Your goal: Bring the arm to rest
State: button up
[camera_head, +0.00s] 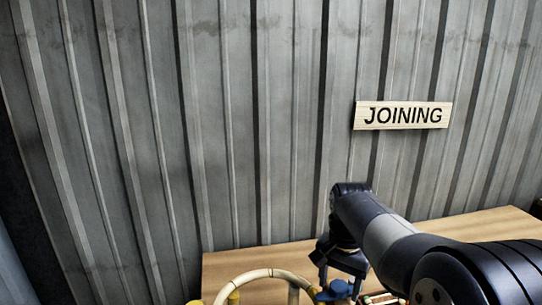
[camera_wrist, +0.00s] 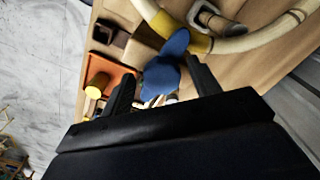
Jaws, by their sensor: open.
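My arm reaches from the lower right of the head view over a wooden bench (camera_head: 228,268). My gripper (camera_head: 338,270) points down above the bench. In the wrist view my gripper (camera_wrist: 160,85) shows two dark fingers set apart, with a blue object (camera_wrist: 165,68) showing between and beyond them. I cannot tell whether the fingers touch the blue object. A bent rattan ring (camera_head: 262,274) with yellow bands lies just left of my gripper, and it also curves across the top of the wrist view (camera_wrist: 240,42).
An orange tray (camera_wrist: 112,70) and a yellow cylinder (camera_wrist: 97,84) are near the bench edge. A grey clamp-like piece (camera_wrist: 208,17) sits by the rattan. A corrugated metal wall with a JOINING sign (camera_head: 402,115) stands behind the bench. Marble-like floor (camera_wrist: 40,60) lies left of it.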

jog(key=n+b, duration=0.2)
jog(key=n, duration=0.4)
jog(key=shift+d, duration=0.15)
jog(key=n+b, duration=0.2)
jog(key=n, duration=0.1)
jog(key=n+b, duration=0.2)
jog(key=n, duration=0.2)
jog(key=shift+d+f, duration=0.1)
jog(key=shift+d, duration=0.1)
jog(key=shift+r+n, duration=0.3)
jog(key=shift+r, duration=1.4)
jog(key=shift+r, duration=0.15)
